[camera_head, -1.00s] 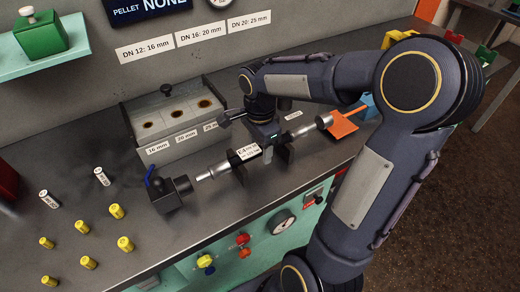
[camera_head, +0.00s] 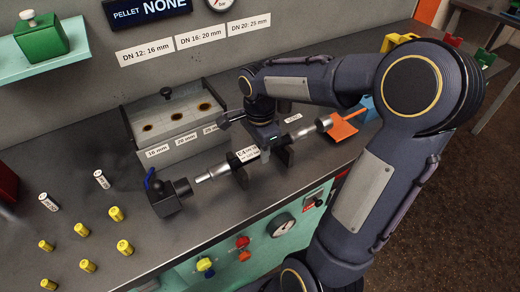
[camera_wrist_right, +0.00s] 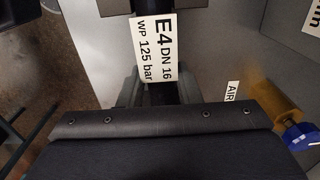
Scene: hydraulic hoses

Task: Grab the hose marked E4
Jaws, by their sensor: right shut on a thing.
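The hose marked E4 is dark with silver end fittings; its near fitting (camera_head: 212,172) shows in the head view. Its white label (camera_head: 248,153) reads E4 DN 16, WP 125 bar in the wrist view (camera_wrist_right: 155,48). My right gripper (camera_head: 264,143) is over the hose's middle and shut on it, beside the label. In the wrist view the fingers (camera_wrist_right: 162,92) stand on either side of the dark hose, partly hidden by the gripper body. Black upright plates (camera_head: 240,176) stand at the hose. My left gripper is not in view.
A dark block with a blue lever (camera_head: 168,194) stands near the hose's left end. A grey box with several holes (camera_head: 175,118) is behind. An orange plate (camera_head: 343,129) lies to the right. Gauges and valves line the bench front.

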